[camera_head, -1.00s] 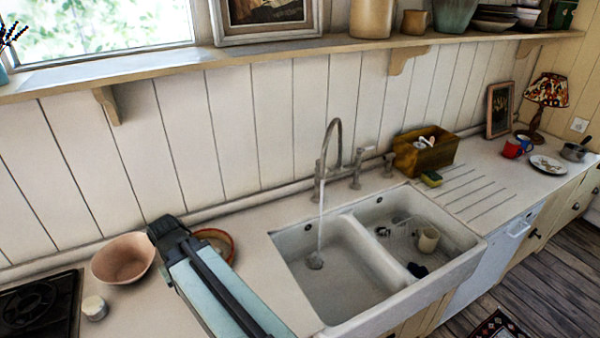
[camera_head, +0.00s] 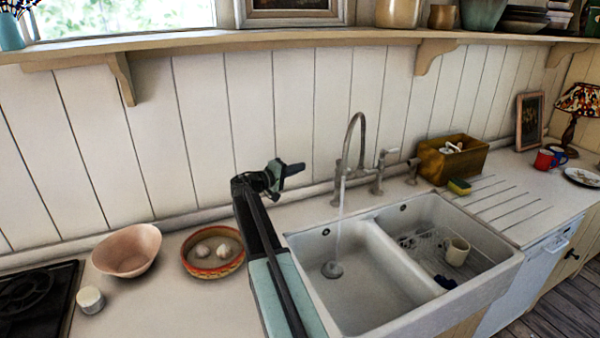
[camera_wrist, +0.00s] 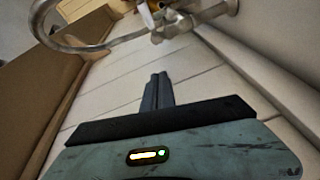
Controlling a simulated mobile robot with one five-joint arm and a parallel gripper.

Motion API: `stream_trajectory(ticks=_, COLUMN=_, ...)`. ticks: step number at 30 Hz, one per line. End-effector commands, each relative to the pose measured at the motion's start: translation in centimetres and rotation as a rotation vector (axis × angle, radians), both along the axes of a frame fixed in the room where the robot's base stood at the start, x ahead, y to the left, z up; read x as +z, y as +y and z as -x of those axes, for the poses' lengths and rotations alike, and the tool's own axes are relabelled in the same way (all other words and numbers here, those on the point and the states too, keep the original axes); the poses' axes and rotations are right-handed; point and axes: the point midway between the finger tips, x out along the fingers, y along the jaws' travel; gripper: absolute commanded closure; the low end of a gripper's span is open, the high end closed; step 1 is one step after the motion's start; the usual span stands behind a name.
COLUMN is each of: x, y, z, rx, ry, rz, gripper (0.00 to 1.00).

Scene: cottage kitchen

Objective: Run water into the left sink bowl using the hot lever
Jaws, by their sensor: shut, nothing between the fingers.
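The tap (camera_head: 361,135) has a tall curved metal spout at the back of the white double sink (camera_head: 460,298). A thin stream of water (camera_head: 340,225) falls from it into the left bowl (camera_head: 365,290), near the drain. A lever (camera_head: 381,160) stands upright on the tap's right side; the left-hand lever is hard to make out. I cannot read which is hot. My gripper (camera_head: 299,168) is shut and empty, left of the tap and apart from it, above the counter. In the wrist view its shut fingers (camera_wrist: 157,90) point toward the tap's metal parts (camera_wrist: 170,22).
The right bowl holds a rack and a cream mug (camera_head: 457,251). A wooden box (camera_head: 455,160) and a sponge (camera_head: 459,187) stand right of the tap. A patterned dish (camera_head: 212,268), a pink bowl (camera_head: 127,252) and a hob (camera_head: 35,300) lie left. A shelf (camera_head: 200,45) runs above.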

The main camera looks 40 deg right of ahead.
Motion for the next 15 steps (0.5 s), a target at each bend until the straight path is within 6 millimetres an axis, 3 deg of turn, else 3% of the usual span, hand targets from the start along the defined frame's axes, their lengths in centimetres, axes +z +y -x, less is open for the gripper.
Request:
stream_trajectory(ticks=9, x=-0.4, y=-7.1, z=0.1, rx=-0.002, ry=0.000, rz=-0.001, gripper=1.00)
stream_trajectory(ticks=15, x=-1.1, y=-7.5, z=3.2, rx=-0.001, ry=0.000, rz=-0.001, gripper=1.00)
